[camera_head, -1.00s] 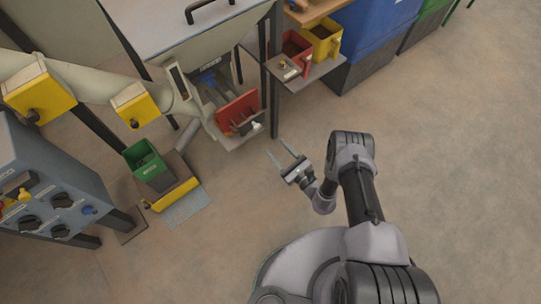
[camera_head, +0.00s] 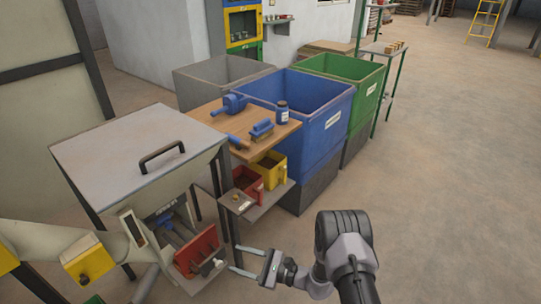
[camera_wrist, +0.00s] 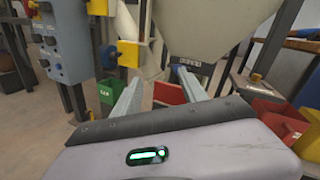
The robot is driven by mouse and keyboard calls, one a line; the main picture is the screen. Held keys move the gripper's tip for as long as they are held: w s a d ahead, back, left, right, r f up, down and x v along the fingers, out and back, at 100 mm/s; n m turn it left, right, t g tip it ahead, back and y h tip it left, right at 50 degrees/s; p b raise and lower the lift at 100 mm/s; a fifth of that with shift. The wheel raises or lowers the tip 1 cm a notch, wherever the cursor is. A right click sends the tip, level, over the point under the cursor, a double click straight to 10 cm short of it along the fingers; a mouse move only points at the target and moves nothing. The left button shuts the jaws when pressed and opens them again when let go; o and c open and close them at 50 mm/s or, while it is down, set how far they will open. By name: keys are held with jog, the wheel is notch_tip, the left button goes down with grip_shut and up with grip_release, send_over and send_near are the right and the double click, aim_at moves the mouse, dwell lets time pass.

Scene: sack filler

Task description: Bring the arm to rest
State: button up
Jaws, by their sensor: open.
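My gripper (camera_head: 243,262) is open and empty, its two fingers apart and pointing left toward the hopper's lower front in the head view. In the wrist view the open fingers (camera_wrist: 160,100) reach forward with nothing between them. My arm is bent, low at the bottom right of the head view. The hopper machine (camera_head: 140,150) has a grey lid with a black handle. Its red flap (camera_head: 197,249) is near my fingertips; I cannot tell the exact gap.
A shelf (camera_head: 262,208) with a red bin (camera_head: 248,182) and a yellow bin (camera_head: 270,168) stands beside the hopper. Blue (camera_head: 322,122) and green (camera_head: 372,90) containers stand behind. A control box (camera_wrist: 65,40) is left in the wrist view. Open floor (camera_head: 450,190) lies to the right.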

jog(key=s+d+r+n+g+h, duration=0.1)
jog(key=s+r+n+g+h, duration=0.2)
jog(key=r, duration=0.8)
jog(key=s+d+r+n+g+h, duration=0.1)
jog(key=s+r+n+g, duration=0.4)
jog(key=r, duration=0.6)
jog(key=s+d+r+n+t+h, duration=0.2)
jog(key=s+d+r+t+h, duration=0.2)
jog(key=s+d, duration=0.4)
jog(key=s+d+r+n+t+h, duration=0.3)
jog(key=s+d+r+t+h, duration=0.1)
jog(key=s+d+r+h, duration=0.3)
jog(key=s+d, duration=0.2)
jog(key=d, duration=0.1)
jog(key=shift+s+d+r+t, duration=0.2)
jog(key=shift+r+t, duration=0.1)
jog(key=shift+r, duration=0.1)
